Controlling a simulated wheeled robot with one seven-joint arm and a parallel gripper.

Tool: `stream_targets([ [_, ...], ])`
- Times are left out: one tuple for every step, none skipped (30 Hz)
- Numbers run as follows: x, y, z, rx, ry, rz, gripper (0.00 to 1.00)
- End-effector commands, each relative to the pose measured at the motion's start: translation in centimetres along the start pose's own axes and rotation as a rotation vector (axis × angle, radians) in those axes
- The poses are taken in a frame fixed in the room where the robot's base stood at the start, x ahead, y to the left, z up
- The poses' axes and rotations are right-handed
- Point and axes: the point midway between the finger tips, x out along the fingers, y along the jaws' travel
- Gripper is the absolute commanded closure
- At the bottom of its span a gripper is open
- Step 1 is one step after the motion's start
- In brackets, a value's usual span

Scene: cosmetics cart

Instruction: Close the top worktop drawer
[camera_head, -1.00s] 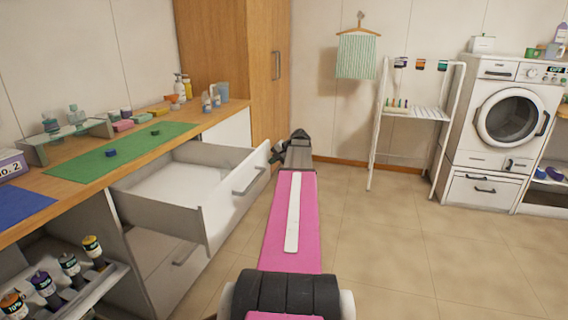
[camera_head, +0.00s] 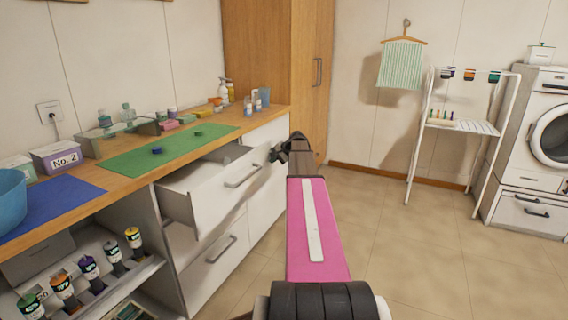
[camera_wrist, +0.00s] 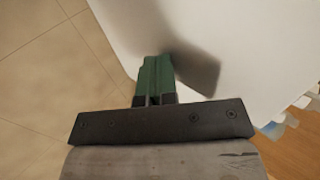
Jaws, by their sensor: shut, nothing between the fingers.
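The top worktop drawer (camera_head: 213,198) sits under the wooden worktop (camera_head: 185,140) and stands partly open in the head view. Its white front carries a grey bar handle (camera_head: 243,176). My gripper (camera_head: 277,153) is at the right end of the drawer front, near its upper corner, to the right of the handle. In the wrist view its green fingers (camera_wrist: 154,66) are together and empty, against or very near a white panel (camera_wrist: 240,50) with a shadow on it. Whether they touch it, I cannot tell.
A lower drawer (camera_head: 213,258) below is shut. An open shelf with several bottles (camera_head: 90,267) stands at the left. A wooden cabinet (camera_head: 290,60) rises behind my gripper. A white rack (camera_head: 455,125) and washer (camera_head: 540,165) stand at the right. The floor between is clear.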

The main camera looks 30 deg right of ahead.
Motion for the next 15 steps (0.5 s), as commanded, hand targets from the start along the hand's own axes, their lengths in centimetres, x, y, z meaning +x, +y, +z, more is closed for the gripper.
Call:
stream_targets([
  [0.9,-0.9,-0.1,-0.002,-0.002,0.000,1.00],
  [1.4,-1.2,-0.1,-0.002,-0.001,0.000,1.00],
  [1.9,-1.8,-0.2,-0.002,-0.001,-0.001,1.00],
  [2.3,-2.1,-0.2,-0.002,0.000,-0.001,1.00],
  [2.7,-2.5,-0.1,-0.002,-0.001,-0.001,1.00],
  [3.3,-3.1,-0.1,-0.002,-0.002,-0.001,1.00],
  [3.7,-3.5,-0.1,-0.002,-0.002,-0.001,1.00],
  [4.1,-3.8,-0.2,-0.002,-0.001,-0.001,1.00],
  [4.7,-4.3,-0.2,-0.002,-0.001,-0.001,1.00],
  [5.1,-4.7,-0.2,-0.002,-0.001,-0.001,1.00],
  [5.5,-5.1,-0.2,-0.002,-0.001,0.000,1.00],
  [6.1,-5.6,-0.2,-0.002,-0.001,0.000,1.00],
  [6.5,-6.0,-0.2,-0.002,-0.001,0.000,1.00],
  [6.9,-6.4,-0.2,-0.002,-0.001,0.000,1.00],
  [7.5,-6.9,-0.2,-0.002,-0.001,0.000,1.00],
])
